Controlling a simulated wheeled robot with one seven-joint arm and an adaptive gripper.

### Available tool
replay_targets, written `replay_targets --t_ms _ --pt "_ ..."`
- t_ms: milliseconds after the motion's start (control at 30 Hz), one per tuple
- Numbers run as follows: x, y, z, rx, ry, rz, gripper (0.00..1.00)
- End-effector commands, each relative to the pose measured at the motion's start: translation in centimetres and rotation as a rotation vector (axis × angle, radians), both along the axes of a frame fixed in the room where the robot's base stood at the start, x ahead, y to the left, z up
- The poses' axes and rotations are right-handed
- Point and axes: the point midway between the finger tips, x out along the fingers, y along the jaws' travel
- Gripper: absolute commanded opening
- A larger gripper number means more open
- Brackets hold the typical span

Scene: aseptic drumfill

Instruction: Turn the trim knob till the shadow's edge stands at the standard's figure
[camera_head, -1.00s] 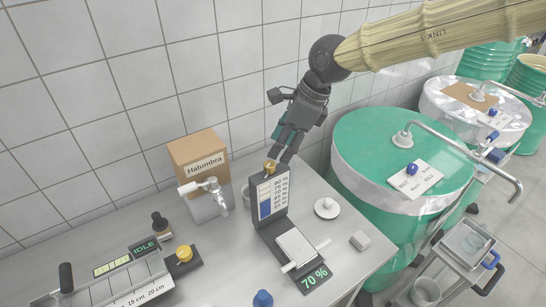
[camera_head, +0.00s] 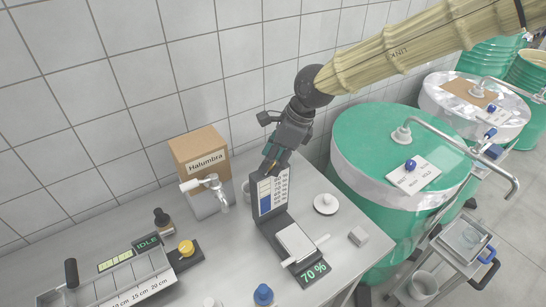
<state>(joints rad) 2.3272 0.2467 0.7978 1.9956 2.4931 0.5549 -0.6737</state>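The instrument (camera_head: 283,222) stands on the bench with an upright dark-framed scale panel (camera_head: 273,192). The panel has a column of printed figures, too small to read surely, and a blue field with a level upper edge on its left side. A small display (camera_head: 313,272) at the instrument's front reads 70 %. My gripper (camera_head: 268,170) points down at the top of the panel, where the brass trim knob stood. The fingers hide the knob, and I cannot tell whether they are closed on it.
A Halumbra box (camera_head: 202,150) with a white tap (camera_head: 210,185) stands left of the panel. A blue-capped bottle (camera_head: 263,295) is in front. A green drum (camera_head: 385,150) stands beside the bench.

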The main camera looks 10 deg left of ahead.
Motion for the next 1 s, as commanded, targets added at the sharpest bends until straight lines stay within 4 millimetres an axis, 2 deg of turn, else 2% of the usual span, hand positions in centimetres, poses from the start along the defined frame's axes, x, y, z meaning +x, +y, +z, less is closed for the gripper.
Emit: replay_targets --t_ms 33,167,567,1000 --pt "0.0 0.0 0.01 0.0 0.0 0.0 0.27" --pt "0.0 0.0 0.01 0.0 0.0 0.0 0.04" --pt "-0.05 -0.01 -0.04 0.0 0.0 -0.047 0.04" --pt "-0.22 0.06 -0.18 0.0 -0.005 -0.322 0.04"
